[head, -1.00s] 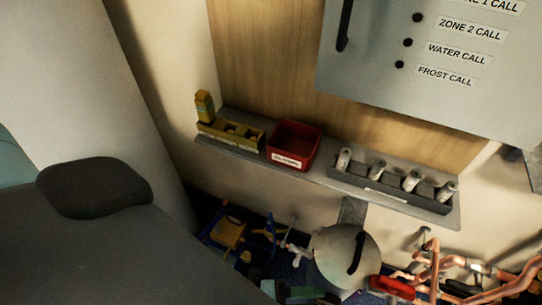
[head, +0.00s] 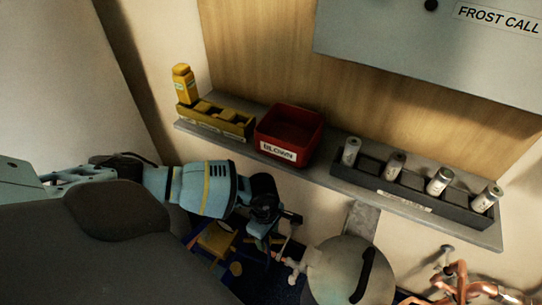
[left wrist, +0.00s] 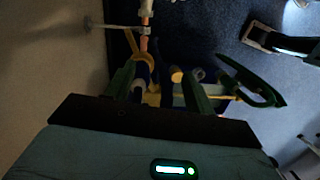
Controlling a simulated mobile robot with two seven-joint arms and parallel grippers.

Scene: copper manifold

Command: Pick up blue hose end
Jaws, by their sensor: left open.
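My left gripper (head: 272,232) is over the low area below the shelf, beside the wall, pointing down. In the left wrist view its two green fingers (left wrist: 158,88) stand apart. Blue and yellow parts (left wrist: 140,72) show between and beyond the fingertips, dark and partly hidden. A blue piece there may be the blue hose end, but I cannot tell for sure. I see nothing clearly held. In the head view my own wrist and gripper cover most of that spot. My right gripper is not in view.
A wall shelf (head: 345,188) holds a yellow tray (head: 215,119), a red bin (head: 290,135) labelled BLOWN and a grey rack (head: 415,190) of cylinders. A round metal vessel (head: 338,268) and copper pipes (head: 462,285) stand to the right of my gripper.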

